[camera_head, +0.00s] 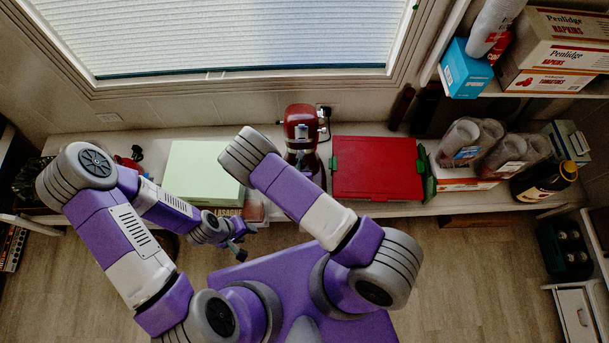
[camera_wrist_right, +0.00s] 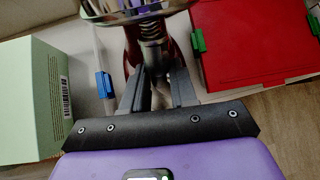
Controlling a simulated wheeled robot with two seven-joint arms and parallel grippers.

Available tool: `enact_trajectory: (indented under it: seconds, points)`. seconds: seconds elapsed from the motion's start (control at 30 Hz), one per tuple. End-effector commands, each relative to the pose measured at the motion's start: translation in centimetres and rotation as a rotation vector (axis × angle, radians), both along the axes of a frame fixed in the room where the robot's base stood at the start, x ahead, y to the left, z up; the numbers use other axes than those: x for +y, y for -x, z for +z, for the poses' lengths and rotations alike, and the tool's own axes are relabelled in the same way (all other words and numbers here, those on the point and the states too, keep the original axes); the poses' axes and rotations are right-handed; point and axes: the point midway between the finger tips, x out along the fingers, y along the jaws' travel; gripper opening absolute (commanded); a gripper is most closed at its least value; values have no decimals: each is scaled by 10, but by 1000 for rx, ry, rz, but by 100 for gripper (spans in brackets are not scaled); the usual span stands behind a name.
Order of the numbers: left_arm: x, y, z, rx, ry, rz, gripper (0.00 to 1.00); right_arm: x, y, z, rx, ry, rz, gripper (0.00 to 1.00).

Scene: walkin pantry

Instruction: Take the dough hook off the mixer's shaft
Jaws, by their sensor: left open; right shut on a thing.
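The red mixer (camera_head: 303,127) stands on the counter against the wall, its lower part partly hidden by my right arm. In the right wrist view the mixer's metal shaft with its spring (camera_wrist_right: 150,28) points down towards my fingers. My right gripper (camera_wrist_right: 158,80) is shut on the dough hook (camera_wrist_right: 152,54) just below the spring. The hook's lower part is hidden between the fingers, and I cannot tell whether it is still joined to the shaft. My left gripper (camera_head: 240,243) is open and empty in front of the counter, left of the mixer and away from it.
A pale green box (camera_head: 203,170) stands left of the mixer, with a lasagne package (camera_head: 252,209) by it. A red bin with green clips (camera_head: 376,168) is close on the right. Further right are stacked cups (camera_head: 460,142) and a dark bottle (camera_head: 540,183).

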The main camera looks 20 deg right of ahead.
Motion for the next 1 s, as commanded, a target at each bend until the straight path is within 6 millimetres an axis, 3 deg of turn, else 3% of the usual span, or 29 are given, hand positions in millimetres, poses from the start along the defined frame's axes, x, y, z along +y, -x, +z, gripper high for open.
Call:
enact_trajectory:
  seconds: [1.0]
  points:
    - [0,0,3,0,0,0,43,-5,-3,4,1,3,-10,0]
